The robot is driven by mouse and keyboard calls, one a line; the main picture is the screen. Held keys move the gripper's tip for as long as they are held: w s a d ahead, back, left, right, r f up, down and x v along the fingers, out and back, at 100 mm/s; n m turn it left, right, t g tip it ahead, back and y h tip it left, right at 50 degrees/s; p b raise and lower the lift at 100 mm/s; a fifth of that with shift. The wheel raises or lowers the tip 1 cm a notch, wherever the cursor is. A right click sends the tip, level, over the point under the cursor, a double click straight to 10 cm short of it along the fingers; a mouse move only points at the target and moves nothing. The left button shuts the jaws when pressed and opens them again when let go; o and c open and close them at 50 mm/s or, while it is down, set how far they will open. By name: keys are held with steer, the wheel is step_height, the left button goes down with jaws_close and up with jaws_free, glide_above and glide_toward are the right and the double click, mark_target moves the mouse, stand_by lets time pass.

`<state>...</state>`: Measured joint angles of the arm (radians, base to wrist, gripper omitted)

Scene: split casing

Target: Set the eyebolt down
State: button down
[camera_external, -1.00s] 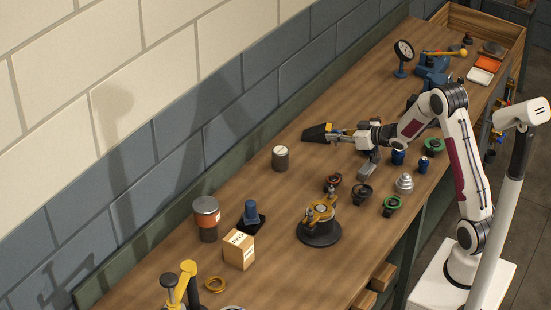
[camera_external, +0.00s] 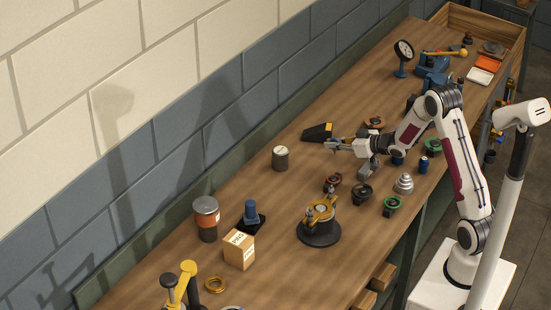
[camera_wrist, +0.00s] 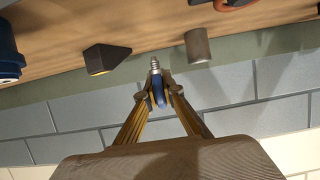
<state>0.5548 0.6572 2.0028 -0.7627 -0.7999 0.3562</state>
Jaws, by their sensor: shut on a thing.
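The eyebolt (camera_wrist: 156,82) shows in the wrist view with a blue end and a ribbed metal shank. My gripper (camera_wrist: 157,92) is shut on its blue end, and the shank points out beyond the fingertips. The eyebolt is too small to make out clearly there. I cannot tell how high it is above the wood.
A black wedge with a yellow face (camera_external: 318,132) and a grey cylinder (camera_external: 280,158) are nearby on the bench. A black and gold fixture (camera_external: 319,228) and several small parts stand nearer the front edge. Bare wood (camera_external: 305,180) lies in front of the grey cylinder.

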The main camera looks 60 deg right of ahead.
steer(key=shift+f, duration=1.1)
steer(key=shift+f, duration=0.1)
steer(key=shift+f, duration=1.8)
steer(key=shift+f, duration=0.15)
steer(key=c, duration=2.2)
jaws_free()
steer(key=shift+v, duration=6.1)
steer(key=shift+w+a+r, duration=0.1)
steer(key=shift+r, duration=0.15)
